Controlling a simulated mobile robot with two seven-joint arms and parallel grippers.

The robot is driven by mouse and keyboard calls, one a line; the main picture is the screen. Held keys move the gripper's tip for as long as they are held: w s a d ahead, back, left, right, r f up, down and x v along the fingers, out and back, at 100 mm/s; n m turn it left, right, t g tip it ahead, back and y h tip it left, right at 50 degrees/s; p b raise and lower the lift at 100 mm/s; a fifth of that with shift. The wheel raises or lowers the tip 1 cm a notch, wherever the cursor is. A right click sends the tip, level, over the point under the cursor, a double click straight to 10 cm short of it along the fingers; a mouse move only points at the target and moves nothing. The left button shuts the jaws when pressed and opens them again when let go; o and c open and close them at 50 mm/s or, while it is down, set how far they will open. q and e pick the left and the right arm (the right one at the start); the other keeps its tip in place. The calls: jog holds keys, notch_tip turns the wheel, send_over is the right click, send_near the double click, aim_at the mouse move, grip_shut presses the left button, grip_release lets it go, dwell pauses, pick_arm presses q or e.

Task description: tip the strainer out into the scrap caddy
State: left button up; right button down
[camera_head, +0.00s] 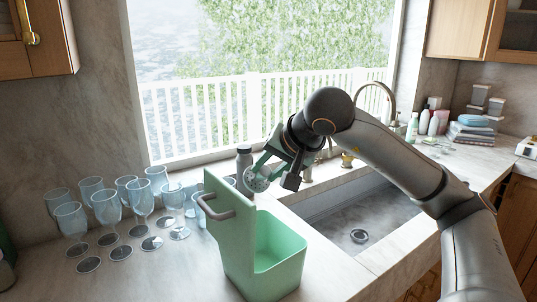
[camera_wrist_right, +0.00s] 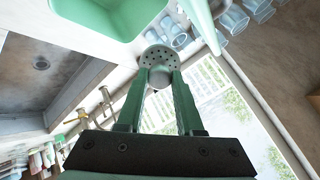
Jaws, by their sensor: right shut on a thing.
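The strainer (camera_head: 256,180) is a small grey metal cup with holes. My right gripper (camera_head: 266,168), with green fingers, is shut on it and holds it up in the air, tilted. The scrap caddy (camera_head: 282,276) is a pale green open bin with a tall back panel and a grey handle, standing on the counter left of the sink. The strainer is above and behind the caddy in the head view, near its raised panel. In the right wrist view the strainer (camera_wrist_right: 157,60) is between the fingertips, with the caddy (camera_wrist_right: 90,28) beyond it. Whether anything is in the strainer cannot be told.
Several clear stemmed glasses (camera_head: 106,207) stand on the counter left of the caddy. A grey bottle (camera_head: 244,161) stands behind the strainer. The sink (camera_head: 385,222) with its drain is to the right, with a faucet (camera_head: 378,88) behind. Bottles and folded cloths sit at far right.

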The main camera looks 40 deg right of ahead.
jog(key=g+p, duration=0.1)
jog(key=r+p, duration=0.1)
jog(key=p, duration=0.1)
jog(key=shift+w+r+g, duration=0.1)
jog(key=shift+w+g, duration=0.25)
jog(key=shift+g, duration=0.05)
jog(key=shift+w+g+y+b, duration=0.15)
jog(key=shift+g+y+b, duration=0.15)
jog(key=shift+b, duration=0.15)
jog(key=g, duration=0.2)
jog(key=shift+w+d+r+g, duration=0.1)
jog(key=shift+w+d+g, duration=0.05)
jog(key=shift+w+g, duration=0.25)
jog(key=shift+w+g+y, duration=0.25)
jog(key=shift+w+g, duration=0.1)
jog(key=shift+g, duration=0.55)
jog(key=shift+w+g+y, duration=0.25)
jog(key=shift+w+g, duration=0.05)
jog(key=shift+g, duration=0.6)
jog(key=shift+d, duration=0.15)
